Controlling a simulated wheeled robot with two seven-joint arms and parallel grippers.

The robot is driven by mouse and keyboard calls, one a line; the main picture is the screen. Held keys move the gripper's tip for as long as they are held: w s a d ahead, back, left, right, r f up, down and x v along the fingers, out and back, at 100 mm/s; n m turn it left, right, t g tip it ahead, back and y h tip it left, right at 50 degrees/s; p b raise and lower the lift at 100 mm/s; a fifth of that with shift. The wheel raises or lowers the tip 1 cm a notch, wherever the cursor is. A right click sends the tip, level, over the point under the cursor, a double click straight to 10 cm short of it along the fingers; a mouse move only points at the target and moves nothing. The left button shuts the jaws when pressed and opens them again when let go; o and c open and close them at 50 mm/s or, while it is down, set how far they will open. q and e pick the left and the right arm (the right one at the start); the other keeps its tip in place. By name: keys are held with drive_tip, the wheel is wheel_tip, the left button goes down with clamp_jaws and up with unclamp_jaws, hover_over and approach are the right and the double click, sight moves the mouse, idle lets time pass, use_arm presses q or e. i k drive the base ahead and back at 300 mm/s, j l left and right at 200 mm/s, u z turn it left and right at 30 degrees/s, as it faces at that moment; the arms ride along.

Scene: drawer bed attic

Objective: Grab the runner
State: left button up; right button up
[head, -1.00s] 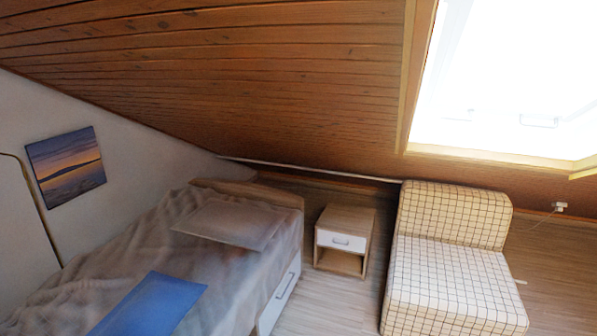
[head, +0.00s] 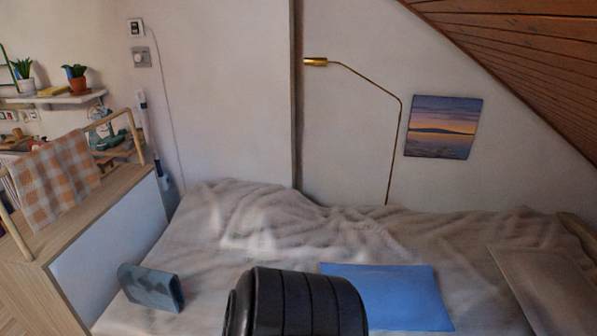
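An orange-and-white checked cloth (head: 56,179), which looks like the runner, hangs over a wooden rail at the left of the head view. Its lower edge lies close to the wooden top of a cabinet. I cannot tell whether it touches that top. A dark ribbed part of my own arm shows at the bottom middle, in front of the bed. Neither of my grippers is in view.
The bed (head: 280,225) with a rumpled beige cover fills the middle. A blue flat cushion (head: 388,296), a dark grey folded item (head: 150,287) and a beige pillow (head: 548,285) lie on it. The cabinet (head: 112,262) borders its left side. A brass lamp (head: 396,140) stands behind.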

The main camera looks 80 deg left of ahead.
sight(157, 289)
drive_tip(key=u, duration=1.8)
